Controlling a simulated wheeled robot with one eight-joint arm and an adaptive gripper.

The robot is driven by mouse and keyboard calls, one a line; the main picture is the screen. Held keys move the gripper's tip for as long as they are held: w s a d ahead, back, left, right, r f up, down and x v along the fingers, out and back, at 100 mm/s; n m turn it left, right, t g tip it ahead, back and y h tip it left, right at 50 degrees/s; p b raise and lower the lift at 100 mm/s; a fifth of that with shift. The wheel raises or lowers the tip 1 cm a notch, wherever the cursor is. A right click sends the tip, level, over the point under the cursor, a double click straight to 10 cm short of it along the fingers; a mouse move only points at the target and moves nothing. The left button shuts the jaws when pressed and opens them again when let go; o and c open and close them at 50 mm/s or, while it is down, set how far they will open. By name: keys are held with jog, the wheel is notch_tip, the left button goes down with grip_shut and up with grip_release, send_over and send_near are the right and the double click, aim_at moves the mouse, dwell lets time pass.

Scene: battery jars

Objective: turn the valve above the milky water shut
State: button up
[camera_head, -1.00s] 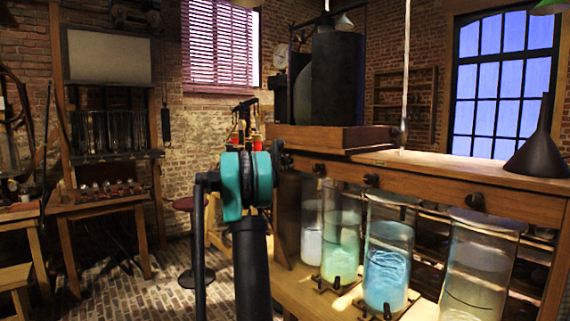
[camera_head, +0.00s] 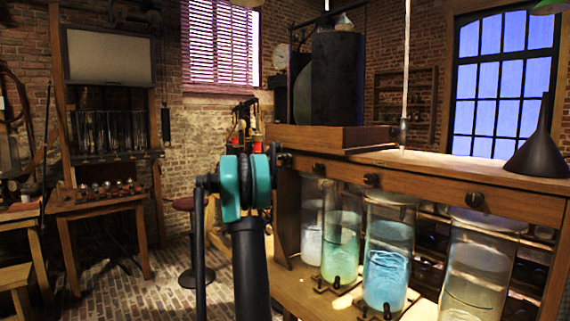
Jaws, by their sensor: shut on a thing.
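Several glass jars stand in a row under a wooden beam (camera_head: 425,187) that carries dark valves. The pale, milky water (camera_head: 312,243) is in the farthest jar, at the left of the row, partly hidden by the jar beside it. My gripper (camera_head: 279,158) is small and dark behind my arm's teal joint, at the beam's left end. It is shut at the leftmost valve (camera_head: 287,160), which it mostly covers. The valve's handle angle cannot be made out.
Other valves (camera_head: 371,180) sit along the beam to the right, above green (camera_head: 341,258), blue (camera_head: 387,280) and pale yellowish (camera_head: 470,290) jars. A dark tank (camera_head: 338,80) and a funnel (camera_head: 539,150) stand on top.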

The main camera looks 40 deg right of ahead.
jog(key=shift+f+m, duration=0.1)
jog(key=shift+m, duration=0.5)
jog(key=o, duration=1.2)
jog(key=shift+c, duration=0.2)
